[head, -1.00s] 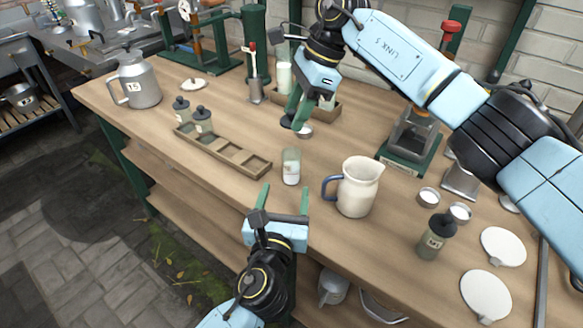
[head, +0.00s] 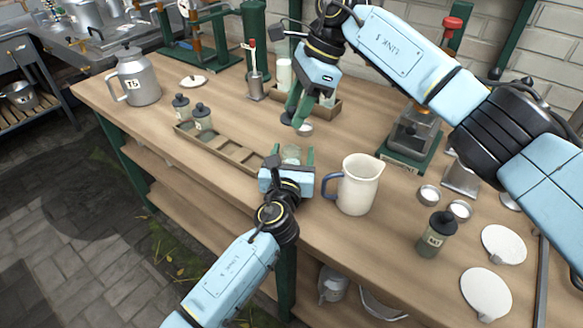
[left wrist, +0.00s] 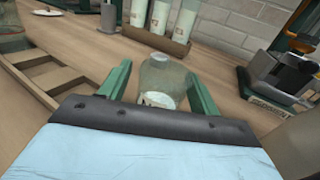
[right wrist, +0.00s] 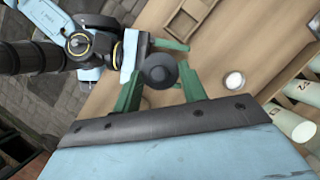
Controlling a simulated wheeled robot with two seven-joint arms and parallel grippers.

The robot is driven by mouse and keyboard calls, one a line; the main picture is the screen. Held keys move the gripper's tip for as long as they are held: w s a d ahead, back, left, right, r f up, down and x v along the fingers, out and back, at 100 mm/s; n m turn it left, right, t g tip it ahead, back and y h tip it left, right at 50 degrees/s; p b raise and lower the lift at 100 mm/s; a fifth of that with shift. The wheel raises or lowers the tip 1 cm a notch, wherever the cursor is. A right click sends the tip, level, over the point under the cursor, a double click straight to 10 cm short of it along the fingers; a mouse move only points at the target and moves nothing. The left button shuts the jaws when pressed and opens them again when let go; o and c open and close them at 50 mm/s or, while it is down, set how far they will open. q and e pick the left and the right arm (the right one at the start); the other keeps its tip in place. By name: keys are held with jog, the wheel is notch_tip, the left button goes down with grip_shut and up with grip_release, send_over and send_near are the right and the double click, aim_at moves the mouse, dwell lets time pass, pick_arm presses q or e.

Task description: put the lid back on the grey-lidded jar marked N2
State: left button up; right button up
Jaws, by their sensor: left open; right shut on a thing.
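A lidless clear glass jar (head: 291,153) with something white low inside stands on the bench; no marking on it is readable. My left gripper (head: 288,163) is open around it, and the left wrist view shows the jar (left wrist: 160,80) between the two green fingers, with gaps at the sides. My right gripper (head: 297,112) is shut on a dark grey round lid (right wrist: 158,70) with a knob, held above the bench behind the jar.
A cream jug (head: 358,187) stands just right of the jar. A wooden tray (head: 238,153) with two grey-lidded jars is at the left. A small white-topped dish (head: 305,129) lies under the right gripper. A bottle rack (head: 328,109) and another grey-lidded jar (head: 435,235) also stand there.

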pick_arm(q)
jog(key=shift+c, duration=0.2)
grip_shut()
pick_arm(e)
jog(key=shift+f, duration=2.5)
jog(key=shift+f, duration=0.85)
jog(key=shift+f, duration=0.65)
jog(key=o, duration=1)
